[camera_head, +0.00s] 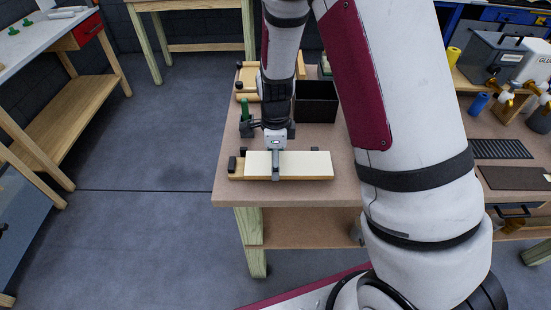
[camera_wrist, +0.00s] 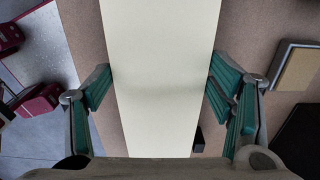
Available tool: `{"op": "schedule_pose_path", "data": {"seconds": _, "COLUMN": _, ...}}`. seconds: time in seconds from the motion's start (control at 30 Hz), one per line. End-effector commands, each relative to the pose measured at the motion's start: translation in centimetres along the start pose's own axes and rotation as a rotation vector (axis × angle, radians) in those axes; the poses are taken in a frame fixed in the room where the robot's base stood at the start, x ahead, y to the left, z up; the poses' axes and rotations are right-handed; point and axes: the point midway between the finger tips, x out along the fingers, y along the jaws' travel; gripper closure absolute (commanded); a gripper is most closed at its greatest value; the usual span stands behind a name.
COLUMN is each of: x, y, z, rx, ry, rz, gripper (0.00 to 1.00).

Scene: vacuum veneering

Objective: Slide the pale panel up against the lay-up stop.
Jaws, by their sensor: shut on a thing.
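The pale panel (camera_head: 308,164) lies flat along a yellowish wooden base (camera_head: 240,175) near the front of the workbench. A dark block (camera_head: 232,163), which looks like the lay-up stop, stands at the base's left end. A narrow strip of the base shows between it and the panel's left end. My gripper (camera_head: 276,165) reaches down over the panel left of its middle, with its fingers across the panel's width. In the wrist view my gripper (camera_wrist: 160,87) is shut on the panel (camera_wrist: 160,45), with green pads at both long edges. The far finger is mostly hidden in the head view.
A black open bin (camera_head: 317,103) and wooden pieces (camera_head: 247,80) stand behind on the workbench (camera_head: 228,188). A green-topped item (camera_head: 245,115) is close behind my gripper. Small dark pegs (camera_head: 314,150) stand along the panel's back edge. The bench's front strip is clear.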

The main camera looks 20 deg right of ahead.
Motion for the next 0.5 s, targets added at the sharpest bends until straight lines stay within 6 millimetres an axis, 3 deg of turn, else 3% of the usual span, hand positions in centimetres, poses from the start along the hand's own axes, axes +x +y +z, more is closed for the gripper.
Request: {"op": "schedule_pose_path", "data": {"seconds": 0.5, "x": 0.0, "y": 0.0, "z": 1.6, "rx": -0.003, "ry": 0.000, "rz": 0.000, "gripper": 0.57}}
